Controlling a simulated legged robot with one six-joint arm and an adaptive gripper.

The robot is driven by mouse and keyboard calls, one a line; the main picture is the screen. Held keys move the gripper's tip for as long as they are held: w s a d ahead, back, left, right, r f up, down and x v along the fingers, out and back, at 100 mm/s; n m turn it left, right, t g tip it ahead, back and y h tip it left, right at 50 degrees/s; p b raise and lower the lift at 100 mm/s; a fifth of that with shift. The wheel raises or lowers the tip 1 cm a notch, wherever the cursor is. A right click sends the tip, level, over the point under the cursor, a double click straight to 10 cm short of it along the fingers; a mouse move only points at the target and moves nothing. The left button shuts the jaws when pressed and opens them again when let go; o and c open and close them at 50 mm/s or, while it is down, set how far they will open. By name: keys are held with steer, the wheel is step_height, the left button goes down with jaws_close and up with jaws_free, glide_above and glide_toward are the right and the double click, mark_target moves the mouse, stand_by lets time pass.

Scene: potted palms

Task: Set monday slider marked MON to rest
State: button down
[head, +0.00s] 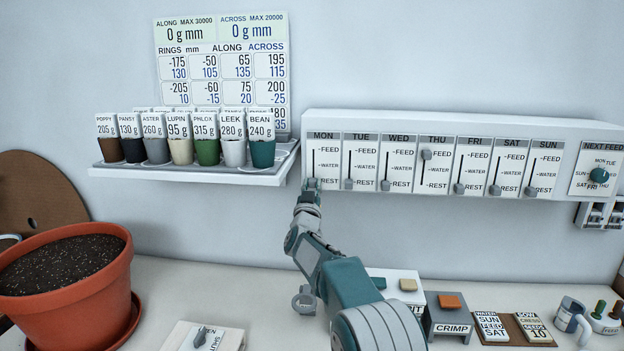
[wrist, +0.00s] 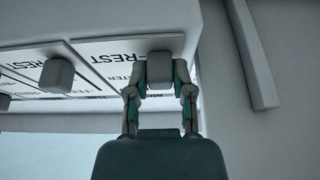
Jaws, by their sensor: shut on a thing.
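The MON slider is the leftmost on the white weekday panel (head: 440,124). Its grey knob (wrist: 160,70) sits between my fingertips in the wrist view. In the head view my gripper (head: 311,188) covers most of the knob, at the low end of the MON slot, level with the REST marking. My gripper (wrist: 160,86) is shut on the knob, one finger on each side. The TUE knob (head: 348,184) is just to the right, also low by REST; it shows at the left in the wrist view (wrist: 57,75).
The THU knob (head: 426,155) is high, near FEED; the other weekday knobs are low. A shelf (head: 190,172) of labelled seed cups is left of the panel. Below are a potted soil bed (head: 70,290), a CRIMP block (head: 447,325) and small cards.

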steer(key=shift+c, duration=2.4)
jaws_free()
steer(key=shift+a+f, duration=0.15)
steer(key=shift+f, duration=0.15)
steer(key=shift+r, duration=0.1)
steer(key=v, duration=1.2)
